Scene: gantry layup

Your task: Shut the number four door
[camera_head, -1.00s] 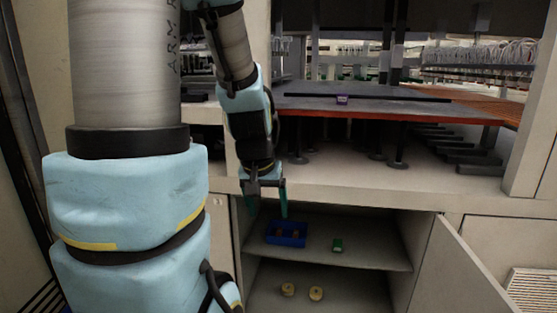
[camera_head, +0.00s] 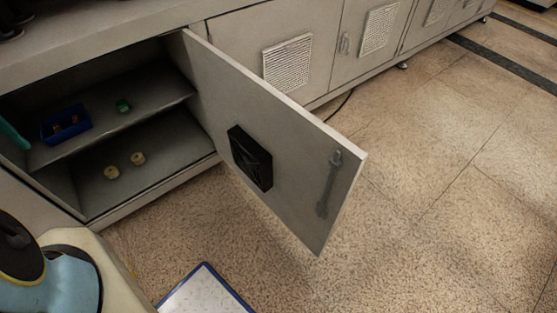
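A grey cabinet door (camera_head: 292,160) stands wide open, swung out over the floor from its hinge edge at the cabinet front. Its inner or outer face carries a vertical bar handle (camera_head: 328,185) near the free edge and a black box (camera_head: 250,158). I see no number on it.
The open cabinet's upper shelf (camera_head: 150,103) holds a blue bin (camera_head: 66,127) and a small green item (camera_head: 123,106). Two yellowish round pieces sit below. A blue-edged white board (camera_head: 205,292) lies on the floor. Floor right of the door is clear.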

